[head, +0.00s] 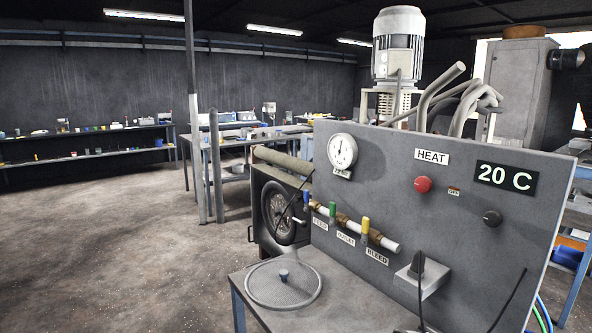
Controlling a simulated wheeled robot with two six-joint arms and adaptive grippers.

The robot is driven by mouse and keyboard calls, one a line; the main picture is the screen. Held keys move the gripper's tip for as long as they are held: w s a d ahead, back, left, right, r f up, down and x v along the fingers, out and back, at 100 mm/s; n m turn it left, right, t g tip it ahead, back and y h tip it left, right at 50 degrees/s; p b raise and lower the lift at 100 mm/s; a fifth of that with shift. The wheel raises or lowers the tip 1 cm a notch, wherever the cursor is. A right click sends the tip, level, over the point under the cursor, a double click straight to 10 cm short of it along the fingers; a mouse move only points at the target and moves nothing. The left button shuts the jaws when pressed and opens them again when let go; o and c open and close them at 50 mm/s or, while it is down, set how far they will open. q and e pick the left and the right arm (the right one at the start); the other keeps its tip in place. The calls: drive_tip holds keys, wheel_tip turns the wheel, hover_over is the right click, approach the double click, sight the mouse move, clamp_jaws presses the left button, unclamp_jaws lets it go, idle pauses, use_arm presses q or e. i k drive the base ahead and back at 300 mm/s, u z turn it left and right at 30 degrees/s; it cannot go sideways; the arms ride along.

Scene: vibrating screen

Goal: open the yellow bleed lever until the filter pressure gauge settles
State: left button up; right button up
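The yellow bleed lever (365,225) stands upright on a brass valve at the right of the pipe row, above the BLEED label (377,257). A green lever (332,209) and a blue lever (306,197) stand upright to its left on the same pipe. The round white pressure gauge (342,151) is on the grey panel above the levers. Its needle appears to point about upward, but the scale and the small label under it are too small to read. Neither of my grippers is in view.
The grey panel (450,190) also carries a red button (423,184), a black knob (492,218) and a "20 C" display (506,178). A box with a dark upright handle (422,277) juts out below. A round lid (283,284) lies on the bench in front. Open floor lies left.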

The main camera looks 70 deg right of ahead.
sight(365, 228)
drive_tip(key=u, duration=0.05)
drive_tip(key=i, duration=0.15)
drive_tip(key=z, duration=1.15)
drive_tip(key=i, duration=2.5)
drive_tip(key=z, duration=3.15)
